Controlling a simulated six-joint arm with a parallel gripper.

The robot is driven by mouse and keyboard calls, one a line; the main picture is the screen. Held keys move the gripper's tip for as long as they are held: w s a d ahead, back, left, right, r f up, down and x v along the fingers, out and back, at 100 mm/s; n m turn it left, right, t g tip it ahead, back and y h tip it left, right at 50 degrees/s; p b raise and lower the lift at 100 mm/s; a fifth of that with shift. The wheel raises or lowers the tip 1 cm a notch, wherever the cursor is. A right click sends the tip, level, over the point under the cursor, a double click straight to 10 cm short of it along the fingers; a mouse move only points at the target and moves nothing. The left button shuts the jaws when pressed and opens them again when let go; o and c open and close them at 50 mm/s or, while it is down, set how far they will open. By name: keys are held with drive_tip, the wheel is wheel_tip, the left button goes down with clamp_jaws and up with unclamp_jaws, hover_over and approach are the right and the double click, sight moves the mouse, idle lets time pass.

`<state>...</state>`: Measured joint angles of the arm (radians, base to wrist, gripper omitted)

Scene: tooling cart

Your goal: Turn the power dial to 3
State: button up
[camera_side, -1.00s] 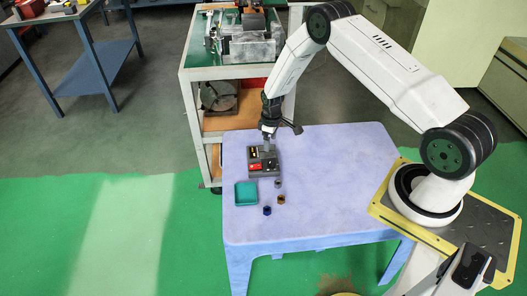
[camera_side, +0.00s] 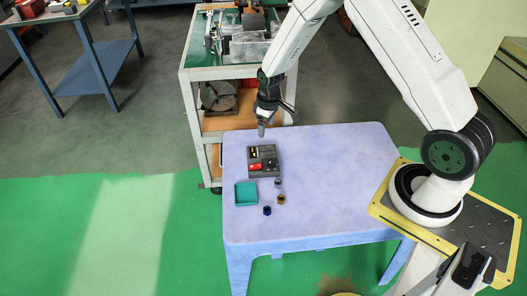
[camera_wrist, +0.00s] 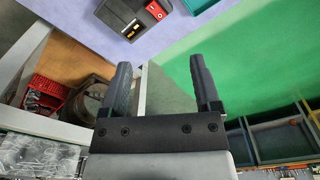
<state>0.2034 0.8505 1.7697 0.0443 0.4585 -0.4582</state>
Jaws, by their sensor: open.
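A dark grey control box (camera_side: 263,161) stands on the blue table, with a red part (camera_side: 255,167) at its front left and a dark round shape, likely the dial (camera_side: 271,164), at its front right. The dial's setting is too small to read. My gripper (camera_side: 262,131) is above and behind the box, apart from it, and holds nothing. In the wrist view my gripper (camera_wrist: 162,75) shows two separated dark fingers with nothing between them. The box (camera_wrist: 133,22) is partly cut off at the top of that view, with a red switch showing and the dial out of view.
A teal tray (camera_side: 246,194) sits at the table's left, in front of the box. A blue piece (camera_side: 267,210), a brown piece (camera_side: 281,200) and a grey piece (camera_side: 278,184) stand near it. A tool cart (camera_side: 214,125) stands behind. The table's right side (camera_side: 340,180) is clear.

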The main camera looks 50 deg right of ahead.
drive_tip(key=s+a+r, duration=0.4)
drive_tip(key=s+r, duration=0.1)
drive_tip(key=r, duration=0.3)
drive_tip(key=shift+m+t, duration=0.3)
drive_tip(key=shift+m, duration=0.1)
drive_tip(key=shift+a, duration=0.1)
drive_tip(key=s+a+r, duration=0.2)
drive_tip(key=s+r, duration=0.1)
drive_tip(key=s, duration=0.3)
drive_tip(key=s+a+r+m+t, duration=0.1)
drive_tip(key=s+a+r, duration=0.1)
drive_tip(key=s, duration=0.4)
drive_tip(key=shift+s+a+r+m, duration=0.2)
drive_tip(key=shift+a+r+m, duration=0.15)
drive_tip(key=shift+r, duration=0.4)
